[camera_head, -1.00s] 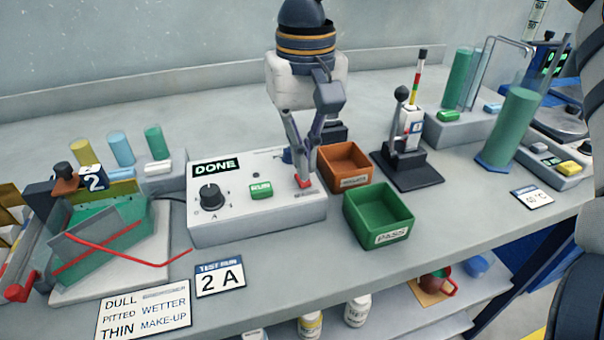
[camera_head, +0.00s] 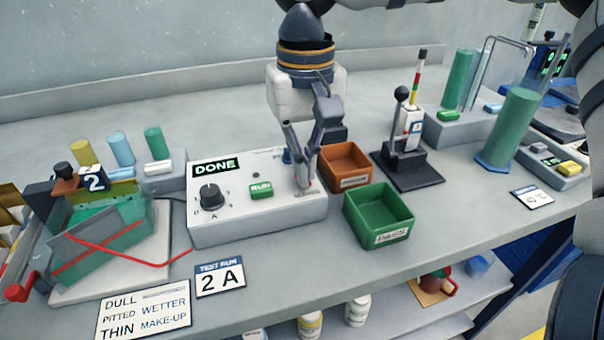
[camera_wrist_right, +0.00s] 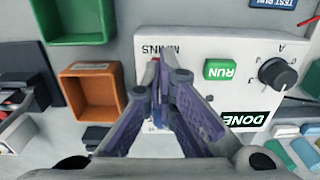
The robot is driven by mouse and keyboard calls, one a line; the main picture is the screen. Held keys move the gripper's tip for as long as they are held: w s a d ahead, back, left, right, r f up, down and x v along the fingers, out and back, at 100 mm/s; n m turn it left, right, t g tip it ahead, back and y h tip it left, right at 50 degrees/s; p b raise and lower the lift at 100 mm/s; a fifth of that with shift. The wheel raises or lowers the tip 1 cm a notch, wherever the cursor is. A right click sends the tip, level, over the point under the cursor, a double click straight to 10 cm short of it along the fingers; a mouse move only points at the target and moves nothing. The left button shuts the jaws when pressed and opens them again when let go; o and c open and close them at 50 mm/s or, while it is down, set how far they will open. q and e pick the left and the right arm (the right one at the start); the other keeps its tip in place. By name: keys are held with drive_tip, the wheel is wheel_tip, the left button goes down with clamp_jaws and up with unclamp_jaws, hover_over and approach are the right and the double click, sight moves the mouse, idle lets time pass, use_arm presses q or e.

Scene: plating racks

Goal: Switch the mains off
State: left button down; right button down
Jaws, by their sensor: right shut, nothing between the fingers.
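The white control box (camera_head: 255,223) stands on the bench, with a dial (camera_head: 211,195), a green RUN button (camera_head: 261,191) and a display (camera_head: 215,167) reading DONE. My right gripper (camera_head: 304,187) is shut and empty. It points down at the right end of the box top, where the mains switch is. The fingers hide nearly all of that switch, so its position cannot be read. In the right wrist view the closed fingertips (camera_wrist_right: 165,70) lie just below the MAINS lettering (camera_wrist_right: 165,49). My left gripper is not in view.
An orange-brown bin (camera_head: 345,162) and a green PASS bin (camera_head: 379,215) stand right of the box. A black-based lever press (camera_head: 407,168) is beyond them. A green tank (camera_head: 105,245) with a red-edged rack sits at left. The bench front has flat cards.

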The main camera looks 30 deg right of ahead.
drive_tip(key=shift+f, duration=0.55)
drive_tip(key=shift+r, duration=3.55)
